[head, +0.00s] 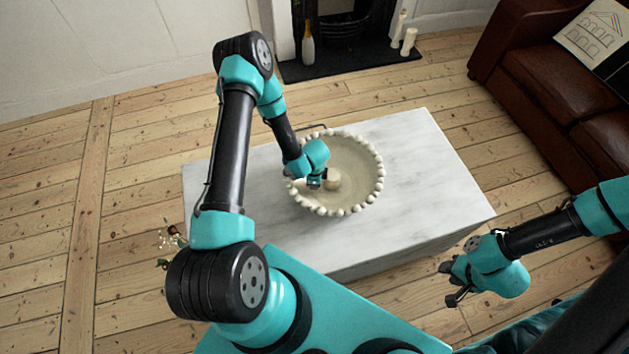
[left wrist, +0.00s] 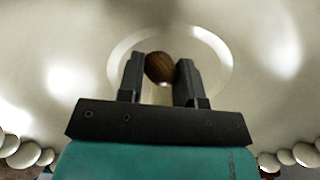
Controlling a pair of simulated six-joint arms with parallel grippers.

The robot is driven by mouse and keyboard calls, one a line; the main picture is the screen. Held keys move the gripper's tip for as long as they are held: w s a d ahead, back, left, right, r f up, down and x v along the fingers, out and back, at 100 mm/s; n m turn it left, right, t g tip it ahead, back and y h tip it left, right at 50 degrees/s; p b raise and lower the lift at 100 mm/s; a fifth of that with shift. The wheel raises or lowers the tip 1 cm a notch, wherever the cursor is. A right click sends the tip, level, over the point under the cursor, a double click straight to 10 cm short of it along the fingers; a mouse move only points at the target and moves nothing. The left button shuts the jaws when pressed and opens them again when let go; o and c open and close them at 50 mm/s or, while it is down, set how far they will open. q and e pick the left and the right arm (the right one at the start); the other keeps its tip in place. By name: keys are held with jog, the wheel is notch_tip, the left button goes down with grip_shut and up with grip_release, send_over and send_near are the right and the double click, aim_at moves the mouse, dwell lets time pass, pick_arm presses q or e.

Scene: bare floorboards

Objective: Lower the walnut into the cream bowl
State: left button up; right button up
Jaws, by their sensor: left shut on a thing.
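The cream bowl (head: 368,160), with a beaded rim, stands on the marble-topped table; its pale interior and some rim beads fill the left wrist view (left wrist: 60,75). My left gripper (head: 318,183) reaches down inside the bowl, near its middle. In the left wrist view, its two dark fingers (left wrist: 160,78) are shut on the brown walnut (left wrist: 159,67), which shows between the tips over the round pale bottom. The walnut cannot be made out in the head view. Whether it touches the bowl is unclear. My right gripper (head: 450,283) is open and empty, off the table's right front side.
The white marble table (head: 430,190) has clear room right of the bowl. A brown leather sofa (head: 540,85) stands at the right. A bottle (head: 308,45) and candles (head: 408,42) stand by the fireplace. A small plant-like thing (head: 172,238) is left of the table.

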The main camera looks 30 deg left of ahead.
pick_arm(q)
jog(key=o, duration=1)
jog(key=shift+r, duration=0.1)
notch_tip(320, 180, up, 17)
jog(key=shift+r, duration=0.15)
dwell(0.4)
dwell(0.4)
